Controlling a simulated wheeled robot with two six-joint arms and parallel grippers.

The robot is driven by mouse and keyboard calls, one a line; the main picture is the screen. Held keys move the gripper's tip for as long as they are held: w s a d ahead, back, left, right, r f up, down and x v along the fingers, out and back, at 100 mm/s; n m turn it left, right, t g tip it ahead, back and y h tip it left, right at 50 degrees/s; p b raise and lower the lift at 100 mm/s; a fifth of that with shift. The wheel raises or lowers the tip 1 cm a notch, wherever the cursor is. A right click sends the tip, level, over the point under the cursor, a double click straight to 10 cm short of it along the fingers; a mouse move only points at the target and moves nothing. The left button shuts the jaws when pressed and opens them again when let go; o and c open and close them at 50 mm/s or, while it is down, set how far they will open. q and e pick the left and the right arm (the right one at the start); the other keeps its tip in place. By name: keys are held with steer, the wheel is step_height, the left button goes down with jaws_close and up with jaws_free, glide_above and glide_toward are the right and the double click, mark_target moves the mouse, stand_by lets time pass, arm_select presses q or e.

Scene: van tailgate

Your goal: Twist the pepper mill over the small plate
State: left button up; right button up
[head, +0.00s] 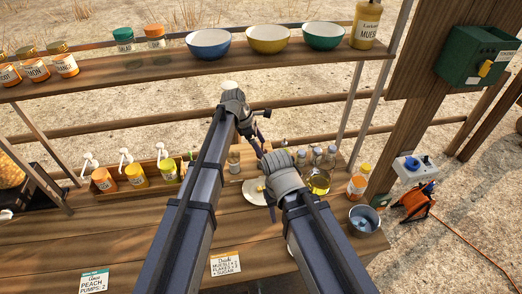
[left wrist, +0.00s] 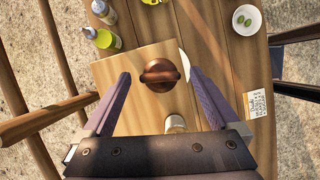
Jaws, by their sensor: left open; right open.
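The pepper mill (left wrist: 160,73) shows in the left wrist view as a round, dark reddish-brown wooden top, seen from above over a pale wooden board (left wrist: 115,68). My left gripper (left wrist: 159,80) is open, with one finger on each side of the mill and a gap at both sides. A small white plate (head: 255,190) lies on the counter in the head view. My left gripper (head: 261,140) is above and beyond the plate. My right gripper (head: 272,206) is over the plate's right side; its fingers are mostly hidden. The mill is hidden in the head view.
A small jar (head: 234,162) stands left of the grippers. Glass bottles (head: 316,156) and a yellow jar (head: 318,182) stand to the right. A metal bucket (head: 363,220) is at the right end. The upper shelf (head: 180,68) holds bowls.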

arm_select(q)
steer(key=shift+f, duration=0.15)
steer(key=shift+c, duration=0.2)
steer(key=c, duration=1.3)
steer(key=shift+c, duration=0.2)
steer(key=m, duration=0.1)
steer(key=m+g, duration=0.1)
steer(key=m, duration=0.1)
steer(key=shift+w+d+m, duration=0.1)
steer(key=shift+w+m, duration=0.15)
steer(key=shift+m, duration=0.15)
steer(key=m+g+y, duration=0.1)
steer(key=m+g, duration=0.1)
steer(key=m, duration=0.2)
steer(key=shift+w+m, duration=0.1)
steer(key=shift+m, duration=0.2)
steer(key=m+g+y, duration=0.1)
steer(key=m, duration=0.3)
steer(key=shift+d, duration=0.15)
steer(key=m+y, duration=0.2)
steer(key=m, duration=0.3)
steer(key=shift+d, duration=0.1)
steer(key=shift+m, duration=0.3)
